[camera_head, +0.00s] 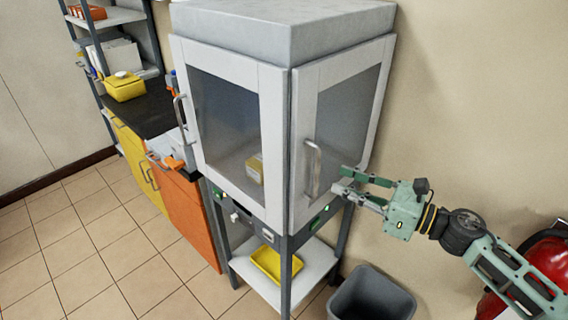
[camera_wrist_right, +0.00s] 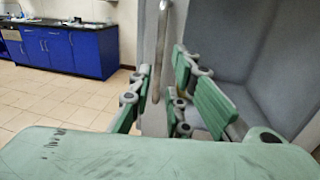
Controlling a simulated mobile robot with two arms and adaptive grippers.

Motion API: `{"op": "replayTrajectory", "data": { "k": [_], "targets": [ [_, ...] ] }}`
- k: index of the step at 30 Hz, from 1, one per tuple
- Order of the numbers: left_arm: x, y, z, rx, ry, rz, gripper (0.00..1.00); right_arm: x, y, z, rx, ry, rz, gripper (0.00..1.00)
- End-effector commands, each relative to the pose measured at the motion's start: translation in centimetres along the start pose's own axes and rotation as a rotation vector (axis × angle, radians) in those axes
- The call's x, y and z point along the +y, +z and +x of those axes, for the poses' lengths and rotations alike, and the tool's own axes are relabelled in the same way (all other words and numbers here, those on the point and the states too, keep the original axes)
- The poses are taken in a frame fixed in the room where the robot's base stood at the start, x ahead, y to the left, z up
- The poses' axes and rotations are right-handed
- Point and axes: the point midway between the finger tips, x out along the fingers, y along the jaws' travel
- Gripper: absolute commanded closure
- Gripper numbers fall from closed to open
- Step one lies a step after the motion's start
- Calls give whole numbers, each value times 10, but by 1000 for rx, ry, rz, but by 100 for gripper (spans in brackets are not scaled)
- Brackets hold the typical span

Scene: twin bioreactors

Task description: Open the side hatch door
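The side hatch door (camera_head: 350,112) is the white-framed, glazed door on the right face of the cabinet; it looks shut. Its vertical metal handle (camera_head: 313,168) is near the door's left edge. My right gripper (camera_head: 337,182) is open, just right of the handle in the head view, fingers pointing towards it. In the right wrist view, the handle (camera_wrist_right: 160,48) appears in the gap between the two fingers (camera_wrist_right: 163,82). The fingers do not grip it, and I cannot tell how far ahead it is. My left gripper is not in view.
The cabinet's front door (camera_head: 225,125) has its own handle and looks shut. A grey bin (camera_head: 372,296) stands on the floor below my right arm. A red object (camera_head: 545,265) is at the far right. Orange and yellow cabinets line the left; the tiled floor in front is clear.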

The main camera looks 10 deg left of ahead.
Motion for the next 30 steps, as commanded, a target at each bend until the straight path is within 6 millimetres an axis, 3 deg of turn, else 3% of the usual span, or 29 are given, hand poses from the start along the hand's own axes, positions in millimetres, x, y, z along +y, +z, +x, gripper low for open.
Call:
{"op": "replayTrajectory", "data": {
  "k": [15,27,30],
  "targets": [
    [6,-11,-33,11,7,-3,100,3,5,68,1,9,-21,83],
    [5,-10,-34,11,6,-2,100,3,2,77,3,8,-21,83],
    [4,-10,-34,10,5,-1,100,3,2,77,2,8,-20,91]
  ]
}}
